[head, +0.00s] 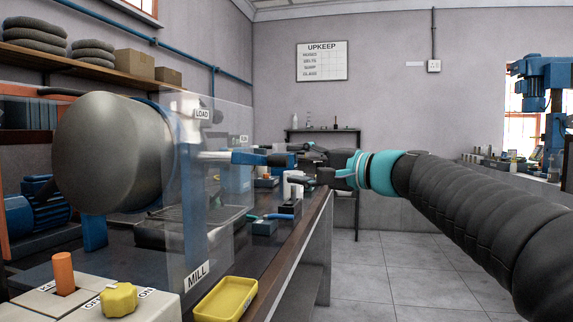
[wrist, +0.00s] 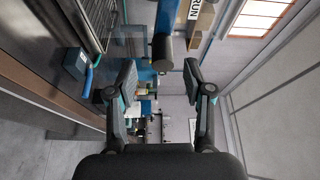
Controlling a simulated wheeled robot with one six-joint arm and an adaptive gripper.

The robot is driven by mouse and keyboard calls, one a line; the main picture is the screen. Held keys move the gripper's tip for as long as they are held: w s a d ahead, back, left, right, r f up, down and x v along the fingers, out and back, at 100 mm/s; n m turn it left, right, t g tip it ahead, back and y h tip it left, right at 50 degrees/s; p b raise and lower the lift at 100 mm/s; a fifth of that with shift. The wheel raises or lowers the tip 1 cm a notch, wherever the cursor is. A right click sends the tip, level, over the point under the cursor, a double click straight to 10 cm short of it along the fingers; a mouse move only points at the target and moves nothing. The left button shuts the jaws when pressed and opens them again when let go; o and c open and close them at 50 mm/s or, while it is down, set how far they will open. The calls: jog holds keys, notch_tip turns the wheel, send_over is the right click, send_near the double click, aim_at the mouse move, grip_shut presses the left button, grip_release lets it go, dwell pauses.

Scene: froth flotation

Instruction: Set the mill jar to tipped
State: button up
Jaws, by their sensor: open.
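A grey rod ending in a blue piece (head: 248,158) reaches from beside the jar toward my gripper (head: 303,165). My gripper is open and points left over the bench. In the wrist view the gripper (wrist: 158,80) has its fingers apart, with a dark round-ended bar (wrist: 162,52) ahead between the tips. I cannot tell whether a finger touches it. The jar is not recognizable in the wrist view.
The guard carries LOAD (head: 202,114) and MILL (head: 196,277) labels. A yellow tray (head: 226,300) and a control box with a yellow knob (head: 119,299) are at the front. A blue-handled tool (head: 279,216) lies near the bench edge. The floor (head: 380,270) to the right is clear.

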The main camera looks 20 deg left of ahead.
jog(key=v, duration=0.8)
jog(key=s+d+f+h, duration=0.1)
jog(key=d+f+h, duration=0.3)
jog(key=f, duration=0.7)
jog(key=s+d+f+h, duration=0.1)
jog(key=d+f+h, duration=0.25)
jog(key=f, duration=0.75)
jog(key=s+d+f+n+h, duration=0.1)
jog(key=s+d+f+h, duration=0.4)
jog(key=s+d+f, duration=0.3)
jog(key=s+d+f+n+t+h, duration=0.1)
jog(key=s+d+f+h, duration=0.4)
jog(key=s+d, duration=0.8)
jog(key=shift+s+d+f+t, duration=0.3)
jog(key=shift+d+f, duration=1.15)
jog(key=shift+f, duration=0.3)
